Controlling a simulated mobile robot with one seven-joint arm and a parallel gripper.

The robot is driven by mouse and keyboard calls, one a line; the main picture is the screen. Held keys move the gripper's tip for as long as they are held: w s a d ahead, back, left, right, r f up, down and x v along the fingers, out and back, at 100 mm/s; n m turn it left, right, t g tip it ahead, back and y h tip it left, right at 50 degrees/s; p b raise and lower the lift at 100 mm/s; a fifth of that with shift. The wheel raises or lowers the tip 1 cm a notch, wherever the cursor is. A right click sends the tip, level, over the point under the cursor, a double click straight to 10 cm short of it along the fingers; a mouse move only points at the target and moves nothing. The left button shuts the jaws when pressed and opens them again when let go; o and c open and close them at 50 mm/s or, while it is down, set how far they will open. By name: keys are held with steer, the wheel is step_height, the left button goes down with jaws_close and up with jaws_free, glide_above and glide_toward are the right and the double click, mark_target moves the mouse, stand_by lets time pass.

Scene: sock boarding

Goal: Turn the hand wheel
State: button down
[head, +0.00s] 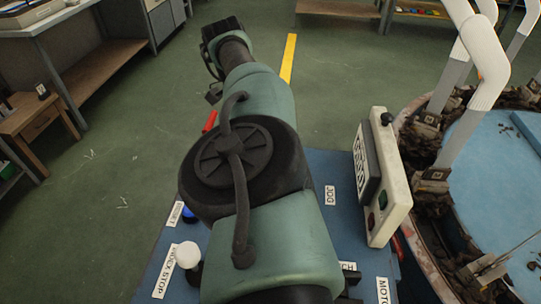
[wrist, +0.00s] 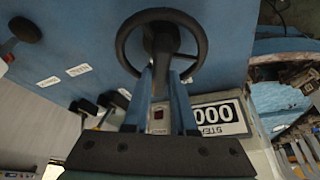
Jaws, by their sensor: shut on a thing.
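The black hand wheel (wrist: 198,40) shows at the top of the wrist view, over a blue panel (wrist: 225,70). My gripper (wrist: 163,75) reaches up to it with two blue fingers. The fingers are shut on the wheel at the near side of its ring; their exact contact is partly hidden by the fingers themselves. In the head view my arm covers the middle of the blue panel (head: 330,240), and the wheel and my gripper cannot be made out there.
A counter (wrist: 220,115) reading zeros stands right of my fingers. In the head view a pale control box (head: 392,175), a blue button (head: 190,215) and a white knob (head: 188,255) flank my arm. At right, a round blue table (head: 480,185) carries white upright forms (head: 486,65).

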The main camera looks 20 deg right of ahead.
stand_by(0.3)
steer(key=c, duration=0.7)
jaws_free()
steer(key=shift+r, duration=0.1)
step_height(320, 180, up, 10)
steer(key=p, duration=0.5)
